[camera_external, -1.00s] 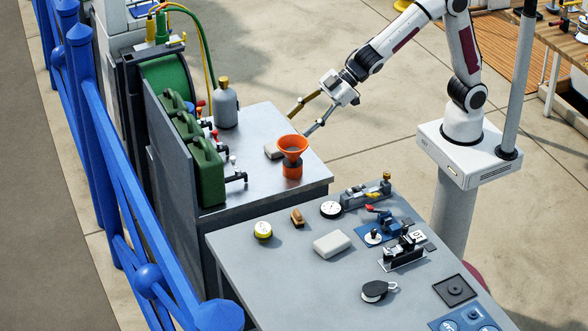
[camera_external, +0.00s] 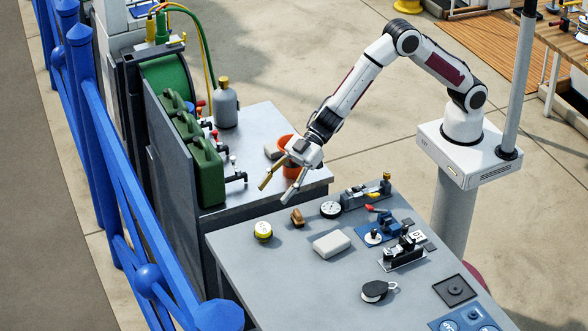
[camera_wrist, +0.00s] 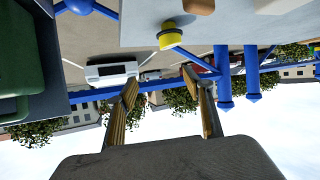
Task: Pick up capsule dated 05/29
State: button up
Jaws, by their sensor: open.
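No date 05/29 can be read on anything in view. A small round yellow piece with a pale top (camera_external: 262,231) stands on the near grey table and could be the capsule; it also shows as a yellow cylinder in the wrist view (camera_wrist: 171,39). A round white-faced piece with a dark rim (camera_external: 330,209) lies near the table's back edge. My gripper (camera_external: 273,195) is open and empty, up in the air near the table's back left corner. Its two fingers (camera_wrist: 160,78) stand apart in the wrist view, with nothing between them.
Near the yellow piece are a brown block (camera_external: 297,217) and a white rounded block (camera_external: 332,243). An orange funnel (camera_external: 288,146) on the metal bench is partly hidden by my gripper. Green canisters (camera_external: 207,172) and a blue railing (camera_external: 130,215) stand left. The table's front left is clear.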

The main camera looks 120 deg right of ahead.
aim_at(267, 223)
jog(key=a+f, duration=0.1)
jog(key=f+y, duration=0.1)
jog(key=f, duration=0.1)
jog(key=a+f+y, duration=0.1)
jog(key=f, duration=0.1)
jog(key=shift+w+a+n, duration=0.35)
jog(key=shift+w+n, duration=0.05)
jog(key=shift+x, duration=1.25)
jog(key=shift+w, duration=0.1)
jog(key=shift+g, duration=0.3)
jog(key=shift+x, duration=2.5)
jog(key=shift+w+d+f, duration=0.1)
jog(key=shift+d, duration=0.05)
jog(key=c, duration=1.2)
